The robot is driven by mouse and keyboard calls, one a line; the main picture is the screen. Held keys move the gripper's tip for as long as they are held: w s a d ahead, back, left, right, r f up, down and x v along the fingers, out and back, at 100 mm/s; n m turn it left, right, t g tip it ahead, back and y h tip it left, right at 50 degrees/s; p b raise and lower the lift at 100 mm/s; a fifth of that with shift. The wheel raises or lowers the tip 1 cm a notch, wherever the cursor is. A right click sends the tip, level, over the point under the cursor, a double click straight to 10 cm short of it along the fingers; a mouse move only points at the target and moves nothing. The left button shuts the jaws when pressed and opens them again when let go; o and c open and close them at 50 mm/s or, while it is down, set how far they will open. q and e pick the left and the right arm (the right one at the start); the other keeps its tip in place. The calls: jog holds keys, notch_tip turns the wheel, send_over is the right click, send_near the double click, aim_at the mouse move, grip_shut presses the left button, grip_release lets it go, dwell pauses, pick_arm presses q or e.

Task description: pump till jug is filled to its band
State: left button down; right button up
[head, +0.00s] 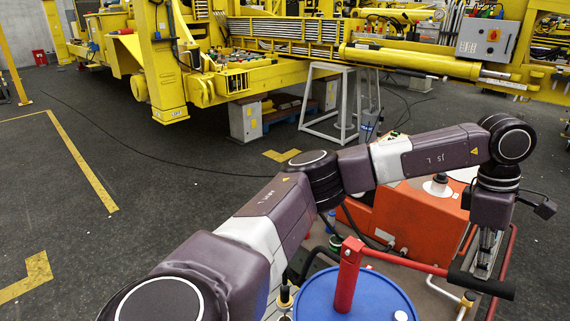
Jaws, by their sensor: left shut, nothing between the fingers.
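A blue drum (312,290) stands at the bottom centre with a red hand pump (348,275) on its lid. The pump's red lever runs to the right and ends in a black grip (485,285). My left arm reaches across the picture, and its gripper (483,268) points down at the right. The fingers are shut and empty, with their tips at the black grip; I cannot tell whether they touch it. I cannot make out a jug with a band. My right gripper is out of view.
An orange box (385,222) stands behind the drum, partly hidden by my left arm. A red tube frame (506,262) is at the right. A white stand (343,105) and yellow boom machinery (250,75) are farther back.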

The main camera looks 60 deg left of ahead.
aim_at(471, 286)
pick_arm(q)
jog(key=b+x, duration=0.1)
jog(key=x, duration=0.1)
jog(key=b+x, duration=0.1)
jog(key=x, duration=0.1)
jog(key=a+b+x, duration=0.1)
jog(key=x, duration=0.1)
jog(key=shift+s+a+f, duration=0.1)
jog(key=shift+s+f, duration=0.05)
jog(key=shift+s, duration=0.1)
jog(key=p+v, duration=0.2)
jog(key=v, duration=0.2)
jog(key=d+p+v, duration=0.1)
jog(key=p+v, duration=0.2)
jog(key=v, duration=0.1)
jog(key=w+d+p+v, duration=0.1)
jog(key=p+v, duration=0.2)
jog(key=v, duration=0.1)
jog(key=shift+s+r, duration=0.1)
jog(key=shift+r, duration=0.45)
jog(key=shift+f, duration=0.1)
